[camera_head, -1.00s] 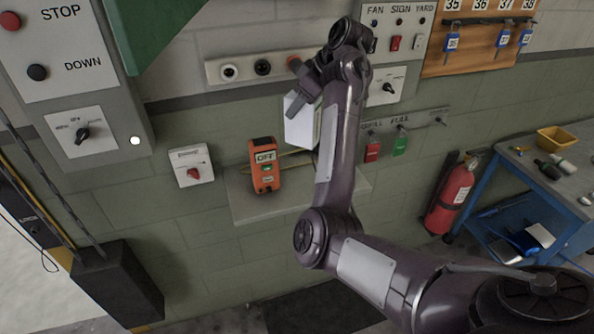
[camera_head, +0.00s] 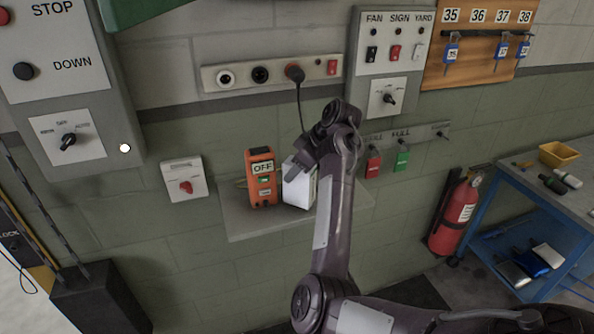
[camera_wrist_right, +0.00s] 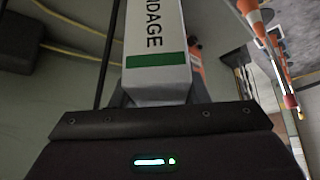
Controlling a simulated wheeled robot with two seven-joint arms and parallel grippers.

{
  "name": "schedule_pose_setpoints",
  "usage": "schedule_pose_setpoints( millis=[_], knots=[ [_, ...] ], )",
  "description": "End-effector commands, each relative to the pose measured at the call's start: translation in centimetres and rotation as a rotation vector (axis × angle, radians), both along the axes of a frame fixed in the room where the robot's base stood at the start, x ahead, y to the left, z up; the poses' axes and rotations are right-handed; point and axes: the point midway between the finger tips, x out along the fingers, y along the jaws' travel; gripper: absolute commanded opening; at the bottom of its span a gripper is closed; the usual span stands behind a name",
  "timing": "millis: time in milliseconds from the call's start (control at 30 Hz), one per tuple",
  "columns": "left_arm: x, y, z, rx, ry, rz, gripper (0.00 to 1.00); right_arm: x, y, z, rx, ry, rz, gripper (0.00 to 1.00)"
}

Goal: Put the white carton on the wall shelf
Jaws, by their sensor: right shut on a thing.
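The white carton (camera_head: 298,188) is upright at the wall shelf (camera_head: 245,226), just right of the orange device. My right gripper (camera_head: 302,166) is shut on the carton from above. The carton's base is at or very near the shelf top; I cannot tell whether it touches. In the right wrist view the carton (camera_wrist_right: 157,35) shows lettering ending in "DAGE" and a green stripe, and it stands out from the dark gripper body. My forearm hides the right part of the shelf. My left gripper is not in view.
An orange device (camera_head: 261,178) with an OFF label stands on the shelf, close left of the carton. A dark cable (camera_head: 299,108) hangs from the socket strip (camera_head: 232,76) above. A red extinguisher (camera_head: 455,214) and a blue bench (camera_head: 510,200) are at the right.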

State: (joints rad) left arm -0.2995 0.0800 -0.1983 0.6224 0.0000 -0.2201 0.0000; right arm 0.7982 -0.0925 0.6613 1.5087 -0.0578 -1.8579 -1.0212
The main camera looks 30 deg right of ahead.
Motion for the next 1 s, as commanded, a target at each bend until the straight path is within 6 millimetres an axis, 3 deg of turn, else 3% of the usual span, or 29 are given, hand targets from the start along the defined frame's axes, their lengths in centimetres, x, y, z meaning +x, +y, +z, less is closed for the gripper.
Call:
schedule_pose_setpoints(
  millis=[100,433,467,600,1000],
  knots=[
    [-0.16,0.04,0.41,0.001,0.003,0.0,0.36,-0.03,0.04,-1.15,-0.001,0.001,0.0,0.18],
    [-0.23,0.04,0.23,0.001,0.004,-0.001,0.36,-0.02,0.01,-1.54,0.0,0.0,0.0,0.18],
    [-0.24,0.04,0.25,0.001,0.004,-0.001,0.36,-0.01,0.02,-1.53,-0.001,0.0,-0.001,0.44],
    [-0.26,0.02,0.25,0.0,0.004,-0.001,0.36,-0.01,0.02,-1.49,0.0,0.0,0.0,0.62],
    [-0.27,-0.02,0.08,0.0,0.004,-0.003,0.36,-0.16,-0.17,-0.86,-0.001,-0.003,-0.002,0.63]
  ],
)
